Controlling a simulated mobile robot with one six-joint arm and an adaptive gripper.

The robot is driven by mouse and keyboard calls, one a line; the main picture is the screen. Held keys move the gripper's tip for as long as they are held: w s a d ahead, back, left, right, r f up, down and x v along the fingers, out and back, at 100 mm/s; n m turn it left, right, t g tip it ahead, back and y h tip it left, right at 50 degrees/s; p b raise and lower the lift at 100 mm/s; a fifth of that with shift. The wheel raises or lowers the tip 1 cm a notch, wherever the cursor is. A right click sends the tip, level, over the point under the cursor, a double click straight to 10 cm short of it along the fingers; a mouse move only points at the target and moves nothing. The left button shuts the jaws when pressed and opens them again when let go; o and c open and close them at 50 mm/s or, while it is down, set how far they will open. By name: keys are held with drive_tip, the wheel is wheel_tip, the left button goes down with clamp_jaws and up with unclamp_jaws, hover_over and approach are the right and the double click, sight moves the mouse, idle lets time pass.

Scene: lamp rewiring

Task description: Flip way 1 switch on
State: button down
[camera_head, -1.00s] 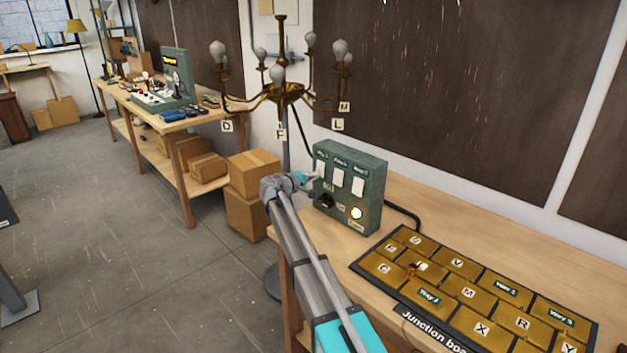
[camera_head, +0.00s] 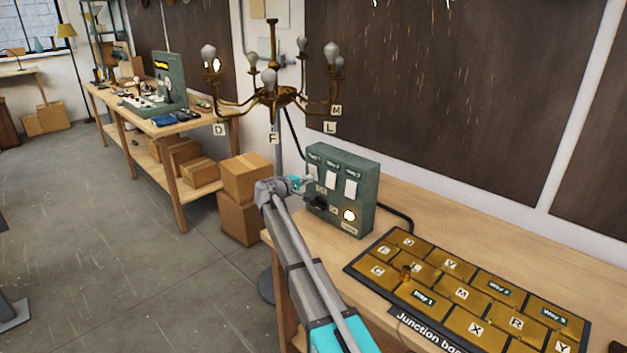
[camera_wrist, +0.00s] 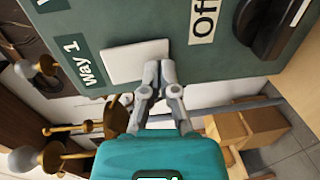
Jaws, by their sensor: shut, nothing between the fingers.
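The green control box (camera_head: 368,190) stands on the bench with white rocker switches in a row. The way 1 switch (camera_wrist: 128,60) is a white plate beside the "Way 1" label (camera_wrist: 88,66) in the wrist view. My gripper (camera_wrist: 158,70) is shut and empty, its fingertips at the plate's edge nearest the "off" label (camera_wrist: 204,18); contact is hard to tell. In the head view my gripper (camera_head: 304,184) is at the box's left side and partly hides this switch. The brass chandelier (camera_head: 272,97) has one glowing bulb (camera_head: 216,64) at its left; the other visible bulbs look unlit.
A black knob (camera_head: 318,203) and a lit round lamp (camera_head: 349,215) are low on the box. The brass junction board (camera_head: 470,293) lies on the bench at right. Cardboard boxes (camera_head: 246,178) stand on the floor behind my arm.

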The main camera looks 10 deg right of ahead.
drive_tip(key=s+a+f+b, duration=0.1)
drive_tip(key=s+a, duration=0.7)
drive_tip(key=a, duration=0.3)
drive_tip(key=shift+f+b, duration=0.35)
drive_tip(key=shift+s, duration=0.1)
drive_tip(key=s+d+f+m+g+y, duration=0.1)
drive_tip(key=s+d+f+g, duration=0.1)
drive_tip(key=s, duration=0.4)
drive_tip(key=s+d+f+m+g+y+p, duration=0.1)
drive_tip(key=s+d+f+g+y, duration=0.1)
drive_tip(key=s+d+f, duration=0.2)
drive_tip(key=s+d+f+m+g+y+p, duration=0.1)
drive_tip(key=s+d+f+m+g+y, duration=0.1)
drive_tip(key=s+d, duration=0.5)
drive_tip(key=shift+s+d+f, duration=0.1)
drive_tip(key=shift+s+f, duration=0.3)
drive_tip(key=shift+s, duration=0.05)
drive_tip(key=s+y, duration=0.1)
drive_tip(key=s, duration=0.1)
drive_tip(key=s+d+f+m+g+y, duration=0.1)
drive_tip(key=s, duration=0.2)
drive_tip(key=s+f+g+y+p, duration=0.1)
drive_tip(key=s, duration=0.2)
drive_tip(key=shift+s+d+f+m, duration=0.25)
drive_tip(key=shift+m, duration=0.05)
drive_tip(key=s+a+m+g+y+p, duration=0.1)
drive_tip(key=s+y, duration=0.4)
drive_tip(key=s, duration=0.6)
drive_tip(key=shift+s+a+f+m+g, duration=0.3)
drive_tip(key=shift+a+f+g, duration=0.1)
